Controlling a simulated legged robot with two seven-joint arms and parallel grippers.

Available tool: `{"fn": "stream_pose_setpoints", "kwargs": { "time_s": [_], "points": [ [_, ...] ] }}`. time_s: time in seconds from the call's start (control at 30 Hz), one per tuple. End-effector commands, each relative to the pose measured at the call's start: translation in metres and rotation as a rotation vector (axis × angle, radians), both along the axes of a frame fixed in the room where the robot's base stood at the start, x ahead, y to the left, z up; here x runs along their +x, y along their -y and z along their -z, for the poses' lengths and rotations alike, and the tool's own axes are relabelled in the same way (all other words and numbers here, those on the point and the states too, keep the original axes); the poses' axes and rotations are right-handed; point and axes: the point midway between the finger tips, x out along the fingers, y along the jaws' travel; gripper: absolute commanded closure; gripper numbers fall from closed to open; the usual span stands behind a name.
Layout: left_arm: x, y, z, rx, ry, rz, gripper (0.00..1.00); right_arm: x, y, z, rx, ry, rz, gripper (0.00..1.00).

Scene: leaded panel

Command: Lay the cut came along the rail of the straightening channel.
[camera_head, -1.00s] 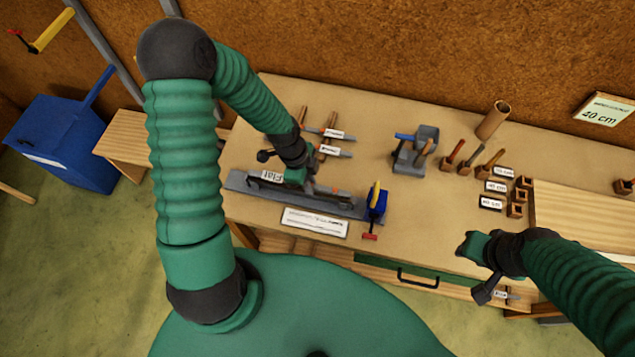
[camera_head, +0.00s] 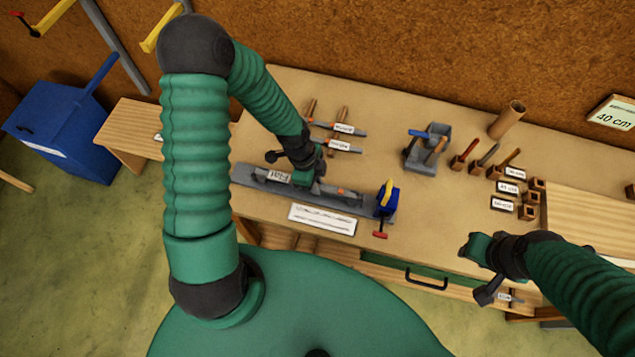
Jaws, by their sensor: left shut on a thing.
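The straightening channel (camera_head: 248,181) is a long grey bed near the table's left front edge, with a blue end block (camera_head: 387,202) at its right. A grey strip tagged "Flat" (camera_head: 278,177), which looks like the cut came, runs lengthwise over the channel. My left gripper (camera_head: 309,186) is over the middle of the channel, shut on this strip. Its fingers hide part of the strip, and I cannot tell whether the strip touches the rail. My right gripper (camera_head: 471,247) is away at the table's front right; its jaws are unclear.
Behind the channel, two tagged grey bars (camera_head: 348,130) lie across brown pieces. A grey caddy (camera_head: 427,147), upright tools (camera_head: 487,156) and a tube (camera_head: 507,119) stand to the right. A white sign (camera_head: 322,219) lies in front. The table middle (camera_head: 420,205) is clear.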

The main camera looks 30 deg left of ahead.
Motion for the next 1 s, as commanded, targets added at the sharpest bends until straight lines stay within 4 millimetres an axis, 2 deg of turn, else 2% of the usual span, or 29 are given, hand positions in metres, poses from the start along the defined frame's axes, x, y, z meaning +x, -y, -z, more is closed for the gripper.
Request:
{"fn": "stream_pose_setpoints", "kwargs": {
  "time_s": [0.77, 0.8, 0.97, 1.0],
  "points": [
    [-0.0008, -0.001, 0.0102, 0.001, -0.004, 0.0, 1.0, 0.0001, 0.0001, 0.0051, 0.0, 0.0, 0.0, 0.66],
    [-0.0008, -0.0012, 0.0102, 0.002, -0.005, 0.0, 0.82, 0.0001, 0.0002, 0.0051, 0.0, 0.0, 0.0, 0.66],
    [-0.0001, -0.0012, 0.0095, 0.001, -0.003, -0.001, 0.61, 0.0, 0.0002, 0.0049, 0.0, 0.0, 0.0, 0.66],
    [-0.0002, -0.0011, 0.0093, 0.002, -0.002, -0.001, 0.6, 0.0, 0.0002, 0.0048, 0.0, 0.0, 0.0, 0.66]
  ]
}}
